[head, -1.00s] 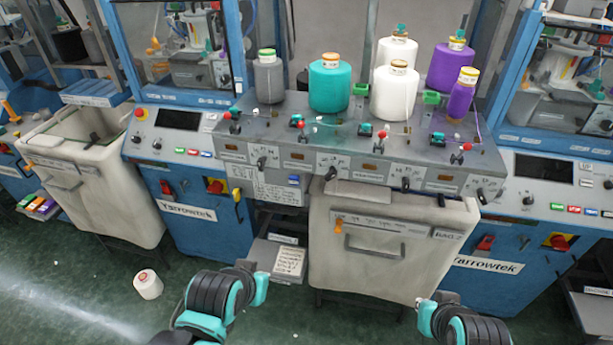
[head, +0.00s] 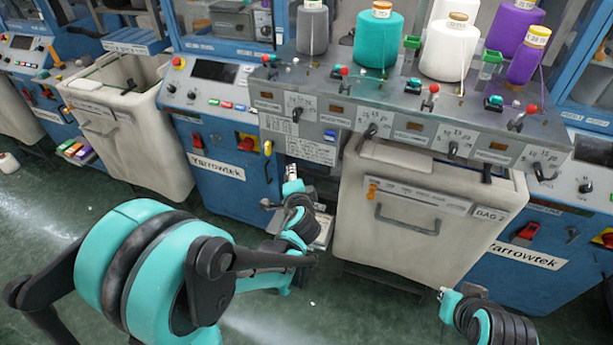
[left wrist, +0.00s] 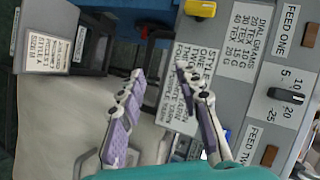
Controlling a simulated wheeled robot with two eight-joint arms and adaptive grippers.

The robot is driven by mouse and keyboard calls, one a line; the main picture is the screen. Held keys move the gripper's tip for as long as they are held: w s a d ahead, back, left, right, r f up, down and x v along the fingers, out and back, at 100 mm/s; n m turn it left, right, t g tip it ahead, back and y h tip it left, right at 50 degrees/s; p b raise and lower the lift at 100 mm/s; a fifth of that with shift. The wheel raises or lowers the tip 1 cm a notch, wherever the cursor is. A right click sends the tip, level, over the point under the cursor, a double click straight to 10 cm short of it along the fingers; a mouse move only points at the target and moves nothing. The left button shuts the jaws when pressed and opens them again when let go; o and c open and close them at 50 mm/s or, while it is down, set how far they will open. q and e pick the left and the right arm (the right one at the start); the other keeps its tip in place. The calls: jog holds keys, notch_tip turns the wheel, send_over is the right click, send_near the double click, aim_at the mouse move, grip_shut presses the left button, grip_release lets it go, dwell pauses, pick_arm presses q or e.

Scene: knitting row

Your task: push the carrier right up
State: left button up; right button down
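No part is labelled as the carrier, so I cannot tell which it is. On the grey feed panel (head: 400,140) several small levers with red ball tops (head: 433,88) stand beside teal fittings (head: 413,85), below the cones. Black knobs (head: 371,130) are on its front face. My left gripper (head: 290,178) is in front of the blue machine, below the printed sheet. In the left wrist view its two purple-padded fingers (left wrist: 160,74) are apart with nothing between them. My right gripper (head: 445,296) is low, in front of the bin; its fingers are too small to read.
The cream bin labelled BAG 2 (head: 420,225) stands under the panel, with another cream bin (head: 140,150) at left. Grey, teal (head: 377,40), white (head: 449,48) and purple (head: 526,55) yarn cones stand on top. The green floor (head: 60,215) is open at left.

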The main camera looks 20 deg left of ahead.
aim_at(306, 170)
pick_arm(q)
jog(key=w+f+m+t+b, duration=0.1)
jog(key=w+f, duration=0.1)
jog(key=w, duration=0.1)
jog(key=w+f+m+b, duration=0.1)
jog(key=w+f+m, duration=0.1)
jog(key=w+f, duration=0.1)
jog(key=w+f+m+t+b, duration=0.1)
jog(key=w+f, duration=0.1)
jog(key=w, duration=0.3)
jog(key=shift+w+a+f+m+t, duration=0.15)
jog(key=shift+w+a+m+t, duration=0.15)
jog(key=shift+a+m, duration=0.1)
jog(key=shift+s, duration=0.1)
grip_shut()
